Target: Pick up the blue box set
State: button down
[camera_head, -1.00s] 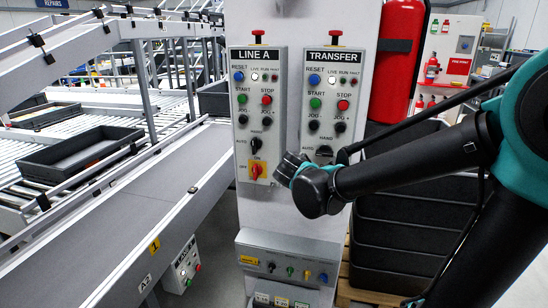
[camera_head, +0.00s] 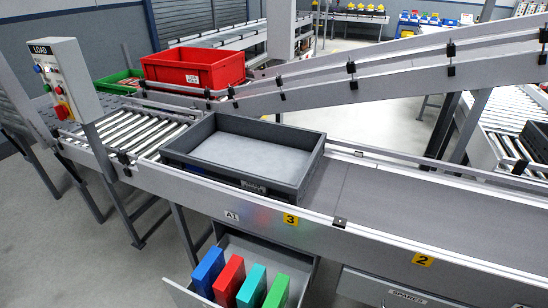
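A blue box (camera_head: 208,271) stands upright at the left end of a row in an open grey drawer (camera_head: 262,252) under the conveyor. Beside it to the right stand a red box (camera_head: 230,279), a teal box (camera_head: 251,287) and a green box (camera_head: 277,291). The lower parts of the boxes are cut off by the bottom edge of the view or hidden in the drawer. My gripper and arm are not in this view.
A grey tray (camera_head: 243,178) sits on the conveyor (camera_head: 385,205) above the drawer. A red crate (camera_head: 193,68) stands behind, at the upper left. A LOAD control panel (camera_head: 65,80) rises on a post at the left. A closed SPARES drawer (camera_head: 405,296) is at the lower right. Floor (camera_head: 110,270) is clear at the lower left.

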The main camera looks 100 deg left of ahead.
aim_at(203, 279)
jog(key=u, duration=3.1)
